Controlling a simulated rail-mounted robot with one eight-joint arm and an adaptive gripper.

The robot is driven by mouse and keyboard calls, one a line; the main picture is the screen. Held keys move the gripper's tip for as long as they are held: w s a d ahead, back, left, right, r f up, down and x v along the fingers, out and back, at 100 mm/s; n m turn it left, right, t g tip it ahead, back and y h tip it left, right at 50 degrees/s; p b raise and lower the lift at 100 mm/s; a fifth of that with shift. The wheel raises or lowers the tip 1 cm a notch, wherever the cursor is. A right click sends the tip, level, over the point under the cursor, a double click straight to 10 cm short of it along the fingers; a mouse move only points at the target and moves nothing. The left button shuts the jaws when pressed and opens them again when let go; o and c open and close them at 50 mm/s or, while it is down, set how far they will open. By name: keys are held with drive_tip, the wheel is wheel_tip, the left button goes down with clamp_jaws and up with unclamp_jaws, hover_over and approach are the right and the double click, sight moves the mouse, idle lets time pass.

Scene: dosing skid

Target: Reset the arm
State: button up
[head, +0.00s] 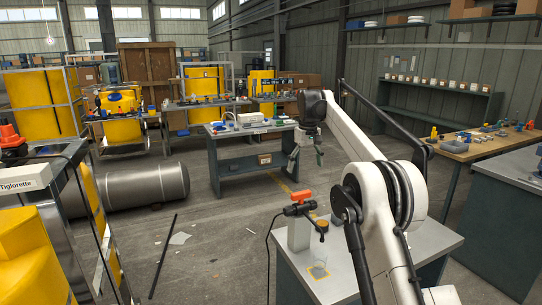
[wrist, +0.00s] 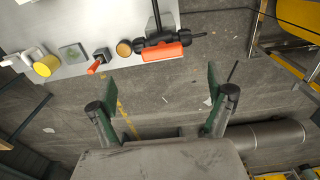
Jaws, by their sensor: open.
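My arm reaches out from the lower right in the head view, bent at a dark joint. My gripper (head: 307,164) hangs from its far end, pointing down, and looks small there. In the wrist view my gripper (wrist: 161,88) shows two green-padded fingers spread wide apart. Nothing lies between them but the view of the floor. The gripper is clear of the grey bench top (head: 340,257), which carries a valve with an orange handle (head: 301,196). The same orange handle shows in the wrist view (wrist: 162,52), beyond the fingertips.
A workbench (head: 247,163) with small items stands behind the gripper. A grey tank (head: 135,185) lies on the floor at left, near a framed yellow skid (head: 33,250). A wooden-topped bench (head: 480,145) stands at right. Open floor (head: 205,245) lies at centre left.

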drive_tip(key=s+d+r+m+t+b, duration=0.1)
drive_tip(key=s+d+r+t, duration=0.1)
drive_tip(key=s+r, duration=0.8)
drive_tip(key=s+d+m+t+b, duration=0.1)
drive_tip(key=s+d, duration=0.1)
drive_tip(key=s, duration=1.4)
drive_tip(key=s+f+t, duration=0.1)
drive_tip(key=s+f, duration=0.5)
drive_tip(key=s, duration=0.4)
drive_tip(key=s+d+f+m+t+b, duration=0.1)
drive_tip(key=s+f, duration=0.5)
drive_tip(key=s, duration=0.4)
drive_tip(key=s+f+m+t+b, duration=0.1)
drive_tip(key=s+f, duration=0.5)
drive_tip(key=s, duration=0.4)
drive_tip(key=shift+d, duration=0.15)
drive_tip(key=shift+t, duration=0.3)
